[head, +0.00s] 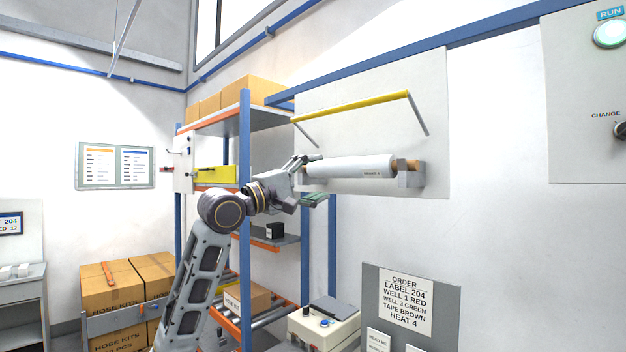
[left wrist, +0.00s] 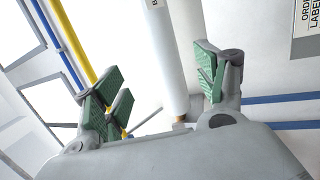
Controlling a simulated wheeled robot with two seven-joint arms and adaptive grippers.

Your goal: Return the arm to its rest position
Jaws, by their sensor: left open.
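My left arm rises from the bottom of the head view, bent at the elbow. My left gripper (head: 306,180) is at the left end of a white roll (head: 348,168) on a wall panel. In the left wrist view the gripper (left wrist: 165,90) is open, its green-padded fingers wide apart. The white roll (left wrist: 168,50) shows between and beyond the fingers, with nothing gripped. Whether the gripper touches the roll cannot be told. My right gripper is not in view.
A yellow bar (head: 352,105) juts out above the roll. A blue-framed shelf (head: 245,150) stands behind my arm. Cardboard boxes (head: 125,285) are at lower left. An order sign (head: 405,303) and a small machine (head: 325,328) are at lower right.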

